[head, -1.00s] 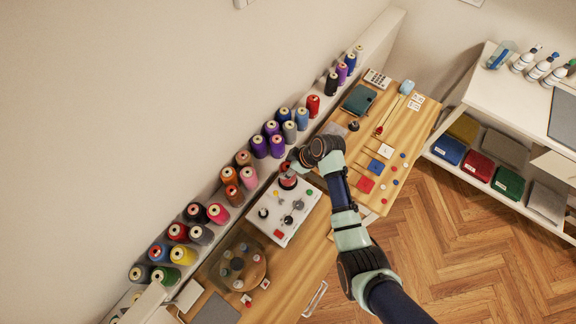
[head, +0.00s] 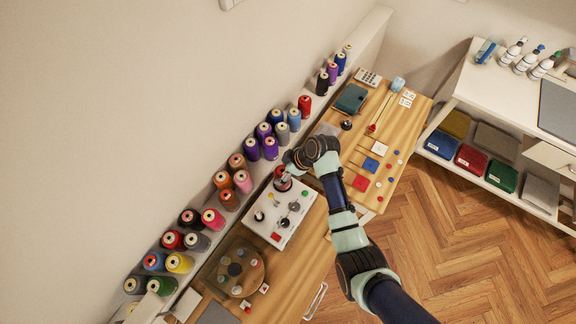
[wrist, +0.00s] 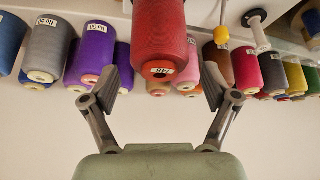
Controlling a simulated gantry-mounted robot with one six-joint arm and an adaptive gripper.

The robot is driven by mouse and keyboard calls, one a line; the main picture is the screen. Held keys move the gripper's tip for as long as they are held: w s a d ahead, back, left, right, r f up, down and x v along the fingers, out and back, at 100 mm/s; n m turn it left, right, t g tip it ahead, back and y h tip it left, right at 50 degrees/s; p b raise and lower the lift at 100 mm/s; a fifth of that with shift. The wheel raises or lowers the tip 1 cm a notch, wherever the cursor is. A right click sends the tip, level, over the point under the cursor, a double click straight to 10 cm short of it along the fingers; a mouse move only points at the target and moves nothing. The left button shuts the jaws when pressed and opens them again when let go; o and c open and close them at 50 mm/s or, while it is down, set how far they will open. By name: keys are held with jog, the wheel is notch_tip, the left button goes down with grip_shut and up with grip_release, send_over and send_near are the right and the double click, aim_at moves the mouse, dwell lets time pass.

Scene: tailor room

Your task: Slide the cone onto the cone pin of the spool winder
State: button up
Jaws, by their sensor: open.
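The red cone (head: 282,184) stands upright at the far end of the white spool winder (head: 257,228) in the head view, just below my gripper (head: 287,165). It looks to be on the winder, but its base and the cone pin are hidden, so I cannot tell how it is seated. In the wrist view the red cone (wrist: 160,45) is large and central, with a white label near its end. My gripper (wrist: 156,98) is open there, one finger on each side, and the cone lies beyond the fingertips, with no clear contact.
Rows of coloured thread cones (head: 190,217) line the wall ledge close behind the winder. A round wooden stand (head: 240,268) is near left of it. To the right, the table holds coloured squares (head: 371,164), buttons and a teal box (head: 350,98).

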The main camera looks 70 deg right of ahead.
jog(key=v, duration=1.1)
jog(key=w+a+r+t+h, duration=0.1)
jog(key=w+a+r, duration=0.4)
jog(key=a, duration=0.4)
jog(key=w+a+r+t, duration=0.1)
jog(key=w+a+r, duration=0.2)
jog(key=w+a, duration=0.4)
jog(key=w+a+r+t+h, duration=0.15)
jog(key=w+a+r, duration=0.3)
jog(key=a, duration=0.55)
jog(key=a+r+t+y, duration=0.25)
jog(key=a+r, duration=0.35)
jog(key=a, duration=0.6)
notch_tip(320, 180, up, 14)
jog(key=p, duration=1.2)
jog(key=shift+s+a+t+p, duration=0.35)
jog(key=shift+s+a+t, duration=0.05)
jog(key=shift+s+a, duration=0.05)
